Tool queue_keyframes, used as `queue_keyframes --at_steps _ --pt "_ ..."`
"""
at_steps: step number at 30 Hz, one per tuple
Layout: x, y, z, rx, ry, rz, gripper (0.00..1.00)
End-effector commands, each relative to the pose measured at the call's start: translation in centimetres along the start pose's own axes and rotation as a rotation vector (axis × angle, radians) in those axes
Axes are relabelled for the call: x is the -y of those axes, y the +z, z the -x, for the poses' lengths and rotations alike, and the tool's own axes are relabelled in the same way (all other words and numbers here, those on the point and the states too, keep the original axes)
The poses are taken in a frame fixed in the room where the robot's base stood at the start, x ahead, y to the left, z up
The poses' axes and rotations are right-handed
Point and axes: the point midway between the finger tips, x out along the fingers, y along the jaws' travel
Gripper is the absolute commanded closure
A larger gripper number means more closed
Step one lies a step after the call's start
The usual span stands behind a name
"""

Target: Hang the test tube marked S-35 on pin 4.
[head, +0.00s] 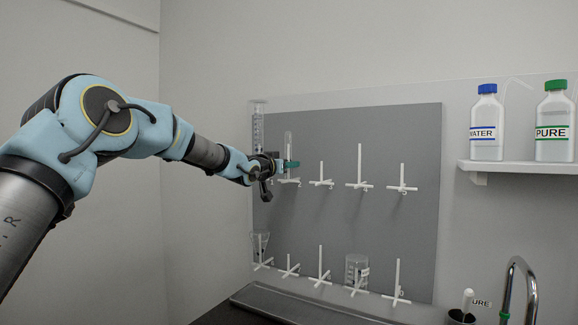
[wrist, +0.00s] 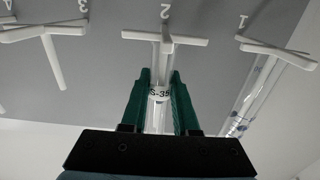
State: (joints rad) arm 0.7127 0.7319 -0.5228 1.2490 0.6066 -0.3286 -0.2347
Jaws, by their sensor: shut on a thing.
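The test tube marked S-35 (wrist: 158,95) is clear, with its label facing the wrist camera. My gripper (wrist: 160,92) has green fingers shut on both sides of it. In the head view the tube (head: 288,143) stands upright at pin 2 (head: 289,181), and my gripper (head: 288,164) reaches it from the left. The tube's lower end is at the crosspiece of pin 2 (wrist: 165,38); it appears to be over the peg, though how far is hard to tell. Pin 4 (head: 360,165), fourth in the upper row, is empty and has a tall peg.
A graduated cylinder (head: 258,125) hangs at pin 1, close left of the tube. Pin 3 (head: 321,180) is empty, between pins 2 and 4. A shelf (head: 515,166) with two bottles is at right.

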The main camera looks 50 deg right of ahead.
Motion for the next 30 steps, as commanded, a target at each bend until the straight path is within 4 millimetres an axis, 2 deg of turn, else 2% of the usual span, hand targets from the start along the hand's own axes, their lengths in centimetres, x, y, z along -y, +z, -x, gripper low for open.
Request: queue_keyframes --at_steps 10,30 --pt "0.0 -0.5 0.0 -0.001 0.000 0.000 1.00" --pt "0.0 -7.1 0.0 -0.001 0.000 0.000 1.00"
